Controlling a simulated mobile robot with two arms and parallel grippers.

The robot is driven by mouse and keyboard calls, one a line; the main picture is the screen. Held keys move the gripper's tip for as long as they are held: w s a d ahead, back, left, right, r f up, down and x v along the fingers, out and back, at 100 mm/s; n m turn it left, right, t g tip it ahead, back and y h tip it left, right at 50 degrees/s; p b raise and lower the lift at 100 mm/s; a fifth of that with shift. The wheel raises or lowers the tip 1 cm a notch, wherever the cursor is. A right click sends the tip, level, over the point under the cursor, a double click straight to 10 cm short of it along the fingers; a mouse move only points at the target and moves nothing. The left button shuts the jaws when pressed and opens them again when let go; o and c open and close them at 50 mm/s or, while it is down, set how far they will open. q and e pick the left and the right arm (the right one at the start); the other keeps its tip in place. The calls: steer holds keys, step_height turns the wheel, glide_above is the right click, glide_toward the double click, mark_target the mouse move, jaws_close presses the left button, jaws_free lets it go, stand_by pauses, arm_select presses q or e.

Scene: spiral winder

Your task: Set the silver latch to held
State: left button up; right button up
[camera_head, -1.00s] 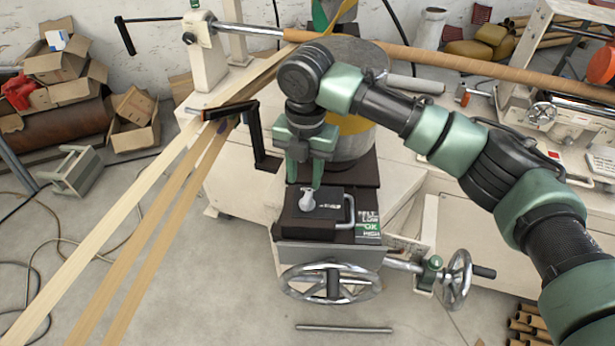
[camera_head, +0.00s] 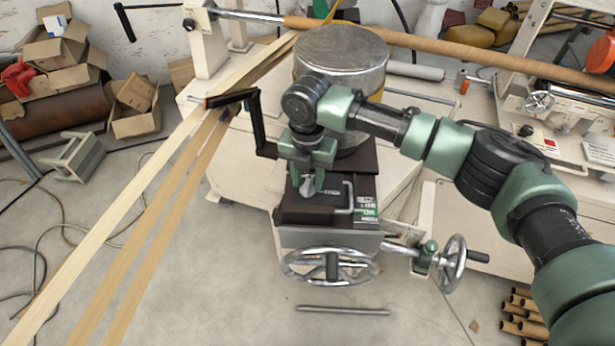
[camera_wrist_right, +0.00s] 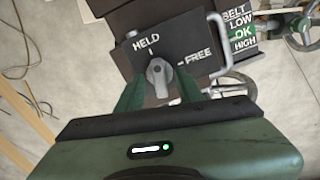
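The silver latch (camera_wrist_right: 158,76) is a small grey turning knob on a black box (camera_head: 322,209). In the right wrist view the box bears the words HELD (camera_wrist_right: 146,39) and FREE (camera_wrist_right: 199,57), each with a white tick. The latch stands roughly upright in that view, its upper end nearer the HELD tick; its exact setting is hard to tell. My right gripper (camera_wrist_right: 158,88) has its green fingers on either side of the latch, with visible gaps. In the head view my right gripper (camera_head: 306,186) is over the box and partly hides the latch (camera_head: 306,188). My left gripper is not in view.
A metal handle (camera_head: 349,197) stands at the box's right side. A large handwheel (camera_head: 331,267) and a smaller one (camera_head: 451,264) are below it. A metal drum (camera_head: 340,65) stands behind, and a black crank (camera_head: 257,125) is close on the left.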

mark_target(307, 183)
jaws_close()
steer(key=shift+n, duration=1.5)
jaws_free()
steer(key=shift+r, duration=0.15)
steer(key=shift+r, duration=0.35)
step_height(307, 183, up, 7)
steer(key=shift+b, duration=1.1)
steer(key=shift+f, duration=0.1)
